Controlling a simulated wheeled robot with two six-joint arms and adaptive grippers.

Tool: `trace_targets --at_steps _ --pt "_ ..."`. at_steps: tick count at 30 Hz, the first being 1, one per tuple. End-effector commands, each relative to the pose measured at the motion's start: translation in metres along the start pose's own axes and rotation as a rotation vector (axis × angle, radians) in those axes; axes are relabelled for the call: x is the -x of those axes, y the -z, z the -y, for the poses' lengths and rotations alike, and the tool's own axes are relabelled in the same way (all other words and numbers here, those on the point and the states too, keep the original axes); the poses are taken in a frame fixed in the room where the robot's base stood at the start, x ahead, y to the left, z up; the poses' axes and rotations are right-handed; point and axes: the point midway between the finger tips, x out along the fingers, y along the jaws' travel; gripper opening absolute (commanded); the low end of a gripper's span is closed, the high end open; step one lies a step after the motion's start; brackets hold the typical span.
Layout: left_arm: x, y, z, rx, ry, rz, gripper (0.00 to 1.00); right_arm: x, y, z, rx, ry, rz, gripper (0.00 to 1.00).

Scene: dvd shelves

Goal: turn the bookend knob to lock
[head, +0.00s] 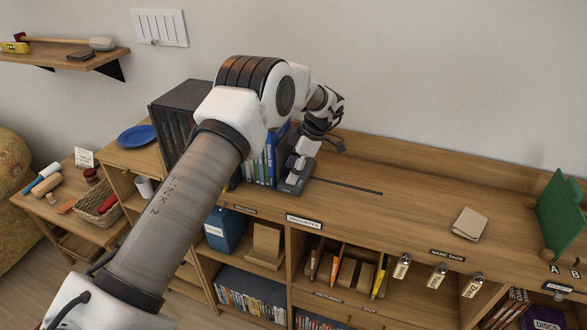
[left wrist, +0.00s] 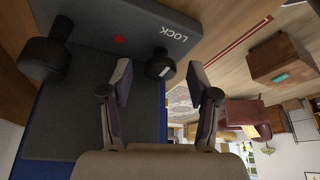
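The dark grey bookend (head: 294,184) stands on the shelf top at the right end of the row of DVDs; my left gripper (head: 322,143) is at it and partly covers it. In the left wrist view the bookend (left wrist: 95,110) fills the left side, with a white LOCK label and a red dot. A black round knob (left wrist: 160,65) is under the label, and a second black knob-like part (left wrist: 44,58) is at the far left. My left gripper (left wrist: 160,78) is open; the knob appears between its fingertips. Contact cannot be told. My right gripper is not in view.
Blue and dark DVD cases (head: 260,168) stand left of the bookend. A dark slot (head: 345,187) runs rightward from it along the shelf top. Farther right are a beige booklet (head: 469,224) and a green bookend (head: 560,214). The top between is mostly clear.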

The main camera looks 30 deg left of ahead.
Motion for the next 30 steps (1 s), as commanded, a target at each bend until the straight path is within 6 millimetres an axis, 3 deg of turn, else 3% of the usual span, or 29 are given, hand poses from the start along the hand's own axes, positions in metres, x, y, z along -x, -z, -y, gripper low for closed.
trace_targets --at_steps 8,11,21,25,30 --pt "0.005 -0.001 0.0 0.0 -0.002 0.001 0.6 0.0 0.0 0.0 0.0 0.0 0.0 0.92" --pt "0.018 -0.001 -0.001 0.0 -0.005 0.003 0.6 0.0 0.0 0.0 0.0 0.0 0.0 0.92" --pt "0.1 0.001 -0.001 0.001 -0.003 0.003 0.6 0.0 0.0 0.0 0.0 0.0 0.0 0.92" --pt "0.116 0.001 -0.001 0.001 -0.001 0.002 0.6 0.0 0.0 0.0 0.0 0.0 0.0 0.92" --pt "0.12 0.002 -0.001 0.0 0.0 0.002 0.6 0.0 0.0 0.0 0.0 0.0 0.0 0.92"
